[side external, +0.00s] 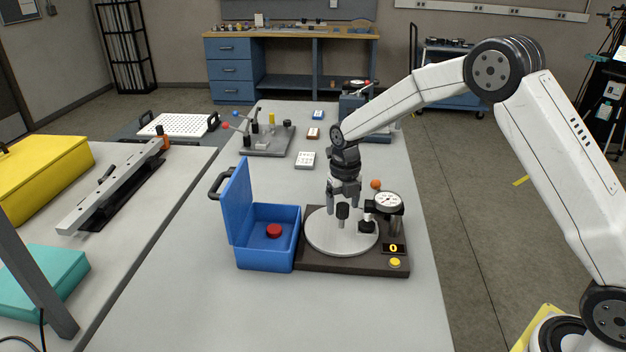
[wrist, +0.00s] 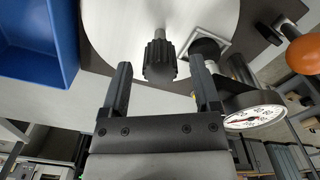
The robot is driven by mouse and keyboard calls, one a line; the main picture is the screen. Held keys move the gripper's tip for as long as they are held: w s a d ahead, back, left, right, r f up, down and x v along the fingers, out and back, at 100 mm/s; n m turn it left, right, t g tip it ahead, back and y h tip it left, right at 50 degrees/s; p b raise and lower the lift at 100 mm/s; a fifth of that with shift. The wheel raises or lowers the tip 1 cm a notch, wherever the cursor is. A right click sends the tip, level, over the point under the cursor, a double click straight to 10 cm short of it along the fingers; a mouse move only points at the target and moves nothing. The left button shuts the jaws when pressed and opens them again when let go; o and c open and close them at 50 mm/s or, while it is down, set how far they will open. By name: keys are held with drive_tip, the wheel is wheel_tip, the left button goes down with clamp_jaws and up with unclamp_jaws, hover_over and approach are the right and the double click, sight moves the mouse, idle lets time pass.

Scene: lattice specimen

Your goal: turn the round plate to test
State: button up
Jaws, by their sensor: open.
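The round plate (side external: 325,238) is pale and lies flat on a dark base. It fills the top of the wrist view (wrist: 112,22). A dark ribbed knob (wrist: 160,60) on a grey post stands up from the plate; it also shows in the side view (side external: 342,211). My gripper (side external: 344,203) points down over the plate at this knob. In the wrist view its fingers (wrist: 161,66) are apart, one on each side of the knob, with gaps on both sides. I cannot tell exactly how deep the knob sits between them. A pale square piece (wrist: 190,45) lies on the plate, partly hidden.
A dial gauge (side external: 388,201) stands close right of my gripper. The dark base (side external: 350,266) carries a display (side external: 393,248) reading 0 and a yellow button (side external: 395,263). An open blue box (side external: 264,255) with a red disc (side external: 274,230) adjoins its left. An orange ball (side external: 376,184) is behind.

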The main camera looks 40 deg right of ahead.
drive_tip(key=shift+r, duration=1.7)
drive_tip(key=shift+c, duration=0.4)
